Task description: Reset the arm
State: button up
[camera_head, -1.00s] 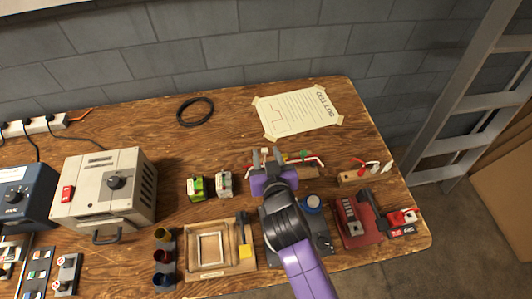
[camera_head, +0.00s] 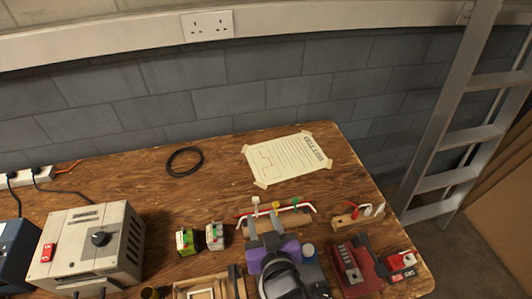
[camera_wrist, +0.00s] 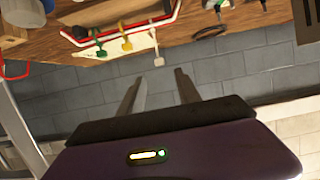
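My gripper (camera_head: 266,232) is purple and dark, low in the middle of the head view, over the workbench (camera_head: 100,185). Its two fingers are apart with nothing between them. In the wrist view my gripper (camera_wrist: 160,90) also shows spread fingers, pointing at the grey block wall (camera_wrist: 240,75). Behind the fingers in the head view is a rack with a red-and-white bent bar (camera_head: 300,204) and small coloured tags. The rack also shows in the wrist view (camera_wrist: 120,35), apart from the fingers.
A beige power box (camera_head: 85,250) stands at the left. A red device (camera_head: 358,265) is at the right. A black cable ring (camera_head: 185,160) and a taped paper (camera_head: 288,159) lie farther back. A ladder (camera_head: 460,130) stands right.

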notch_tip(320, 180, up, 5)
jog(key=a+n+t+y, duration=0.1)
jog(key=t+y, duration=0.1)
jog(key=s+d+r+m+h, duration=0.1)
jog(key=s+d+m+h, duration=0.1)
jog(key=s+d, duration=0.9)
jog(key=s+d+r+m+h, duration=0.2)
jog(key=s+d, duration=1)
jog(key=s, duration=0.8)
jog(key=shift+s+d+h, duration=0.2)
jog(key=shift+s+h, duration=0.15)
jog(key=shift+h, duration=0.55)
